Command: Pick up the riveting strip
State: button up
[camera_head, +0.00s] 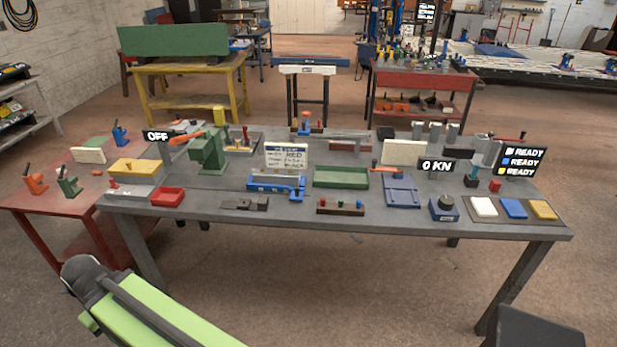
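A grey workbench (400,223) stands in front of me with many small fixtures on it. I cannot tell for certain which piece is the riveting strip. A blue fixture with a light bar (276,183) sits behind these two. My lime-green arm shows at the lower left, in front of the bench and apart from it. My gripper is not in view.
A green tray (341,177) and a blue plate fixture (402,191) stand behind the brown strip. A red bin (167,197) and a green press (208,153) are at the left. White, blue and yellow blocks lie on a mat (481,217) at the right. A red table (40,203) adjoins the left side.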

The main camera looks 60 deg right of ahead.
aim_at(291, 177)
jog(key=z, duration=0.55)
jog(key=i, duration=1)
